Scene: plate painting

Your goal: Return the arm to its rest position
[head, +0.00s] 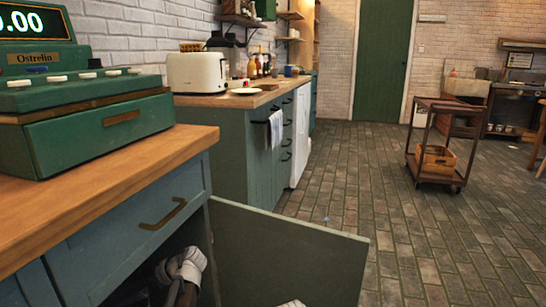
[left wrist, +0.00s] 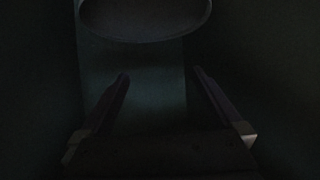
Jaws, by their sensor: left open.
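My left arm (head: 183,268) reaches into the open lower cabinet below the wooden counter in the head view. Its fingers cannot be made out there against the dark interior. In the left wrist view my left gripper (left wrist: 161,76) is open, its two fingers apart with nothing between them. A dark round-edged thing (left wrist: 145,22), perhaps a plate or bowl, shows ahead of the fingertips at the top of that view. The picture is too dark to tell what it is.
The cabinet door (head: 285,262) stands open to the right of my left arm. A drawer with a brass handle (head: 163,215) is above the opening. A green cash register (head: 75,110) stands on the counter (head: 120,165).

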